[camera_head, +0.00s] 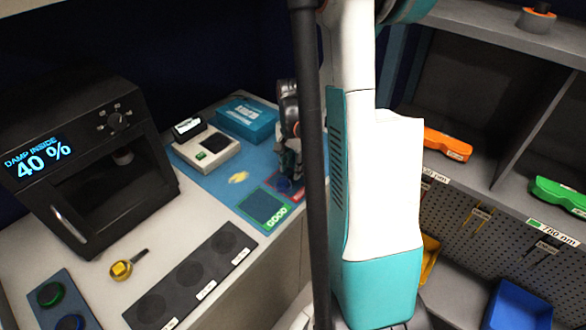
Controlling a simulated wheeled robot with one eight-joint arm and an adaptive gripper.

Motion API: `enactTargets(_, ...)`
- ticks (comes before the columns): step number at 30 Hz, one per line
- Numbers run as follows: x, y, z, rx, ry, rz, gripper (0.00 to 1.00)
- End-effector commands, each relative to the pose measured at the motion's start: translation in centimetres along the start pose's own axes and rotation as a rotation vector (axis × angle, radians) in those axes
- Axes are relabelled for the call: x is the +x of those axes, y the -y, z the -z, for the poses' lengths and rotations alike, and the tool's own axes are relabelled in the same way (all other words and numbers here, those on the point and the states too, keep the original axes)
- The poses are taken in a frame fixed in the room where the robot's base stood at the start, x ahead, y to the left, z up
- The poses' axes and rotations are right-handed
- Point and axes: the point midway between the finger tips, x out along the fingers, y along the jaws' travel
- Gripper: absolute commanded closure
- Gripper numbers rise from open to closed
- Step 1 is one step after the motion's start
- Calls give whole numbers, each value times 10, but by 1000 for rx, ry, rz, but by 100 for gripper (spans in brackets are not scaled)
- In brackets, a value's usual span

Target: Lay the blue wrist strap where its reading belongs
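A small dark blue coil (284,185), which looks like the blue wrist strap, lies at the red-outlined square on the blue mat (217,182). My gripper (289,172) points down right over it. Its fingers are small and partly hidden by a black post, so I cannot tell whether they are open, shut or touching the coil. Left of it is a green-outlined square marked GOOD (261,206), which looks empty. The red square's label is mostly hidden. A white tester (206,148) with a green light and a dark plate stands at the back of the mat.
A yellow item (238,177) lies on the mat; a teal box (246,119) stands behind. At left are a black oven reading 40 % (85,165), a yellow-topped tool (122,269) and a dark tray with round recesses (190,280). Shelves (480,120) stand at right.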

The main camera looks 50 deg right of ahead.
Motion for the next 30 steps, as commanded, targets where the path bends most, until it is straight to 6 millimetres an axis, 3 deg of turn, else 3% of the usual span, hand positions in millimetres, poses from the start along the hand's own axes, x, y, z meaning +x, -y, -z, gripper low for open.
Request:
enactTargets(6, -51, -1, 0, 0, 0, 0, 67)
enactTargets(13, -87, 0, 0, 0, 0, 0, 67)
enactTargets(19, -99, 0, 0, 0, 0, 0, 67)
enactTargets(30, -99, 0, 0, 0, 0, 0, 67)
